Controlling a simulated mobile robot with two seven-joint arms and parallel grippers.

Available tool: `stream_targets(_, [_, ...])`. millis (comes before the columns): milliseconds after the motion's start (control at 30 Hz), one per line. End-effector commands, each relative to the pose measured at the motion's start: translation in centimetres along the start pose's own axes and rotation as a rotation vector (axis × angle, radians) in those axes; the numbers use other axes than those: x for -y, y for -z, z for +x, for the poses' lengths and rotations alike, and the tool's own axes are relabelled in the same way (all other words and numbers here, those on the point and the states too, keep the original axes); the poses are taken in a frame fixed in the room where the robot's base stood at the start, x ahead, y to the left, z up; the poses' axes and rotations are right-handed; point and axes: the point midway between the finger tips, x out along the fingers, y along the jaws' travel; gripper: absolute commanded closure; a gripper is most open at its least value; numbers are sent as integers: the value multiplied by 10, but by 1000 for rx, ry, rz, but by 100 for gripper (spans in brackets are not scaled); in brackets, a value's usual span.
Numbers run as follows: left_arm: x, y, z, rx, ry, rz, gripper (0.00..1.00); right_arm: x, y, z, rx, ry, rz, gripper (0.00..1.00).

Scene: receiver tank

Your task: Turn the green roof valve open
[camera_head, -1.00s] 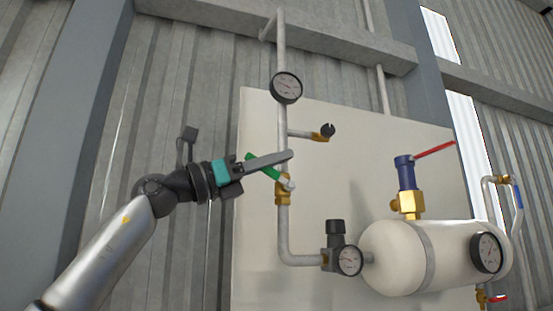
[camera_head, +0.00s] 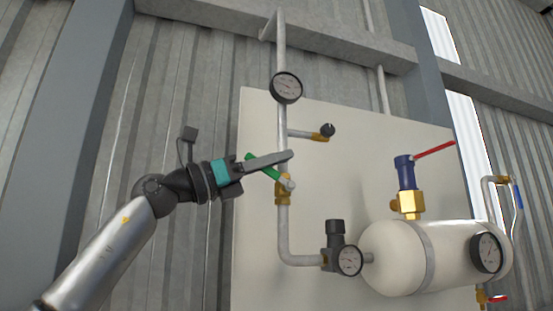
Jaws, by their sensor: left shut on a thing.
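The green valve handle (camera_head: 262,168) slants from upper left down to the right, ending at a pale hub above the brass valve body (camera_head: 283,190) on the vertical grey pipe. My left gripper (camera_head: 284,157) reaches in from the left with its fingers across the handle, and it is shut on the handle. The fingers hide part of the handle. My right gripper is not in view.
A pressure gauge (camera_head: 286,88) sits above on the pipe, and a black-knobbed brass branch (camera_head: 321,136) is to the right. Lower right are a regulator (camera_head: 336,240), a cream tank (camera_head: 400,262) and a blue valve with a red lever (camera_head: 434,150). A pale panel (camera_head: 258,250) stands behind.

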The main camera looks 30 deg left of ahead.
Motion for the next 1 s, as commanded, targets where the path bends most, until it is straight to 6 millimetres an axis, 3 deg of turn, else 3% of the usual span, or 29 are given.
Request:
stream_targets(367, [0,-2,3,-43,1,0,100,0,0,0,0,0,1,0])
stream_targets(1000, [2,0,22,-395,2,1,100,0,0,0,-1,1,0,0])
